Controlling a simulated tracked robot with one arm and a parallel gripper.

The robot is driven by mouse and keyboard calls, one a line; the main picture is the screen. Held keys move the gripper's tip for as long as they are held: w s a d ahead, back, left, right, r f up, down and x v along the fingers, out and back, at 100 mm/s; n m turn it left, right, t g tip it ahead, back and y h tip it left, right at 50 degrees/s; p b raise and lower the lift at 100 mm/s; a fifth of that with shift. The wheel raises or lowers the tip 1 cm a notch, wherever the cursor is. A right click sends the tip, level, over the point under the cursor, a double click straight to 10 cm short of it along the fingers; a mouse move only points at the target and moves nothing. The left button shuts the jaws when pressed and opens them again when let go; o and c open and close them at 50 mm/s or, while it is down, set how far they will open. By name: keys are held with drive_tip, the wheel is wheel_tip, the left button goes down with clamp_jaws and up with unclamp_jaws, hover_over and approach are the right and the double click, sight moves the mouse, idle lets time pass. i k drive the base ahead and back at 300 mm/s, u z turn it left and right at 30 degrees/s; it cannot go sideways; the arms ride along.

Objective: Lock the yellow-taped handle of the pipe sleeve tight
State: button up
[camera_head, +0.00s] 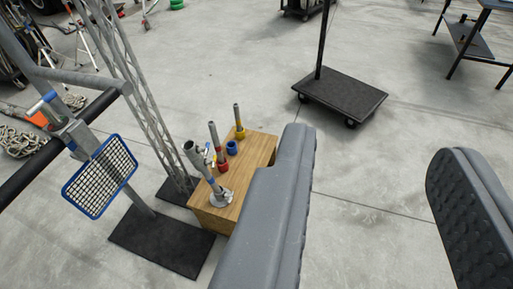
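A grey metal pipe fitting (207,175) with a round base and a tilted upper part stands on a wooden box (262,148) left of centre. It may be the pipe sleeve. A small yellowish mark shows near its middle, too small to tell whether it is a taped handle. My gripper (373,143) is open and empty, its two grey padded fingers wide apart in the foreground. The left finger hides part of the box; the fitting is left of that finger, apart from it.
A pipe with a red base (222,163), a blue ring (232,148) and a pipe with a yellow base (240,131) share the box. A metal truss (140,90) and a blue-framed mesh panel (98,177) stand left. A black cart (345,95) is behind. Floor between is clear.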

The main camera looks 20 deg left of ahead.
sight(212, 162)
drive_tip(key=z, duration=0.35)
drive_tip(key=i, duration=1.25)
drive_tip(key=u, duration=0.35)
drive_tip(key=i, duration=0.7)
drive_tip(key=u, duration=0.55)
